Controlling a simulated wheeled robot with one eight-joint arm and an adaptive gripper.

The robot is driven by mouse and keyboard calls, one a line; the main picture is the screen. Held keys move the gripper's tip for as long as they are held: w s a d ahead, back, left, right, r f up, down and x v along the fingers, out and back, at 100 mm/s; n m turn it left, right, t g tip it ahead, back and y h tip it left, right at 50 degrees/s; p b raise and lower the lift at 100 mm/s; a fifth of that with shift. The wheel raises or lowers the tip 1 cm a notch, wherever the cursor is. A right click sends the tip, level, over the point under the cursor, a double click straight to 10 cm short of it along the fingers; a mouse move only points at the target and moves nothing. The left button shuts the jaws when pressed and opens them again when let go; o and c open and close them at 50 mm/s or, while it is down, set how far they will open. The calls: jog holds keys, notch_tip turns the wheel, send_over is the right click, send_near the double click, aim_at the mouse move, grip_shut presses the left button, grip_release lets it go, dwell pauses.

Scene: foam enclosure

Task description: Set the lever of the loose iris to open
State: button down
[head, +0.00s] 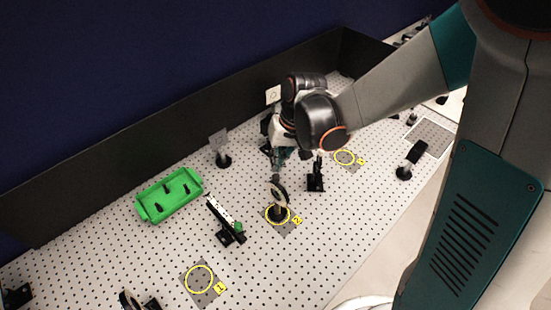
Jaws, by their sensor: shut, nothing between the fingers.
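A round ring-shaped mount that looks like the iris (279,194) stands upright on a dark base inside the yellow circle marked 2. Its lever is too small to make out. My gripper (278,165) points down just above and behind this ring, with its fingers shut and empty. I cannot tell whether the fingertips touch the ring. Another ring-shaped part (128,300) is cut off at the bottom edge, and I cannot tell whether it is an iris too.
A green tray (148,208) with dark parts lies to the left. A rail-like mount (224,218) stands left of the ring, a black post mount (316,181) to its right. A plate on a post (220,150) stands behind. Circle 1 (199,279) is empty. A black wall (110,145) closes the back.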

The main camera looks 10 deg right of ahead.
jog(key=shift+s+d+r+t+y+b, duration=0.1)
jog(key=shift+s+d+t+y+b, duration=0.3)
jog(key=shift+s+t, duration=0.15)
jog(key=s+d+t+y+b, duration=0.2)
jog(key=s+d+t+b, duration=0.1)
jog(key=s+b, duration=0.1)
jog(key=shift+s+d+f+b, duration=0.25)
jog(key=shift+s+f+b, duration=0.15)
jog(key=shift+s, duration=0.35)
dwell(0.5)
jog(key=shift+s+d+f+t, duration=0.1)
jog(key=shift+s+d+t, duration=0.05)
jog(key=shift+s+t, duration=0.1)
dwell(0.5)
jog(key=shift+w, duration=0.1)
dwell(1.1)
